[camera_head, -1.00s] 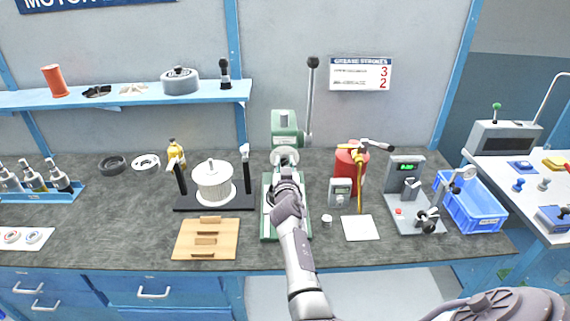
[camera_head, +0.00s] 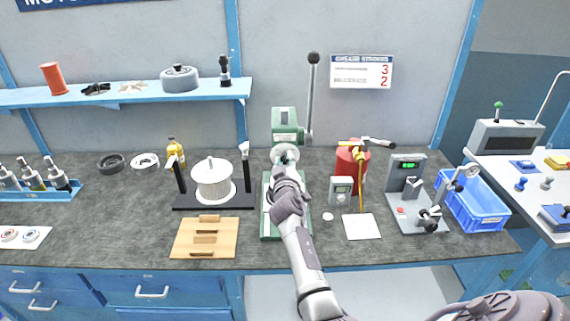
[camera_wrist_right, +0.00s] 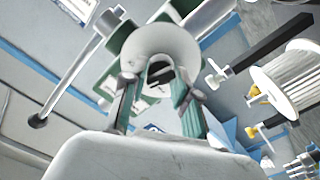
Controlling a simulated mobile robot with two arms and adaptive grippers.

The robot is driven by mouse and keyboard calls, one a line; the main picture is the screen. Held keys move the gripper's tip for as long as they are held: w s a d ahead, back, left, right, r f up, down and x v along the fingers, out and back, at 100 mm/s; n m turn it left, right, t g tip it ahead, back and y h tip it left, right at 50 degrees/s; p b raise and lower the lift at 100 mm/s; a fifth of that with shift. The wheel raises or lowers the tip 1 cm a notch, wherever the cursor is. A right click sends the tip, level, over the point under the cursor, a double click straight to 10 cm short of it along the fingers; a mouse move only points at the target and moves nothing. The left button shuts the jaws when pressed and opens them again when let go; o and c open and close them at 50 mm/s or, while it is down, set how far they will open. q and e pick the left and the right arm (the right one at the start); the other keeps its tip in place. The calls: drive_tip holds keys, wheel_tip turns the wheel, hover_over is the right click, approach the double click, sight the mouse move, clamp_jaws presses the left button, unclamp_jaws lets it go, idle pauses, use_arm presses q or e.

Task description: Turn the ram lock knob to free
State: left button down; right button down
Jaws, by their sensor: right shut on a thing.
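The green press (camera_head: 284,122) stands on the bench with its long lever (camera_head: 311,88) upright. Its pale round knob (camera_head: 285,152) faces me on the front of the press; I take it as the ram lock knob. It also shows large in the right wrist view (camera_wrist_right: 162,42). My right gripper (camera_wrist_right: 158,88) is at the knob's front, shut on it, one finger on each side of its lower middle. The fingers hide part of the knob's face, and its setting cannot be read. In the head view my right gripper (camera_head: 284,174) covers the space below the knob. My left gripper is not in view.
A white spool stand (camera_head: 213,185) and a wooden block board (camera_head: 205,238) are left of the press. A small meter (camera_head: 340,189), a red canister (camera_head: 351,160) and a test stand (camera_head: 408,182) are to the right.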

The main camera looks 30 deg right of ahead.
drive_tip(key=n, duration=0.6)
drive_tip(key=shift+n+b, duration=0.3)
drive_tip(key=n, duration=0.5)
drive_tip(key=shift+f+n+p, duration=0.1)
drive_tip(key=shift+n+p, duration=0.2)
drive_tip(key=c, duration=0.9)
unclamp_jaws()
drive_tip(key=shift+w, duration=0.1)
drive_tip(key=shift+o, duration=0.2)
drive_tip(key=v, duration=1.2)
drive_tip(key=shift+f, duration=0.1)
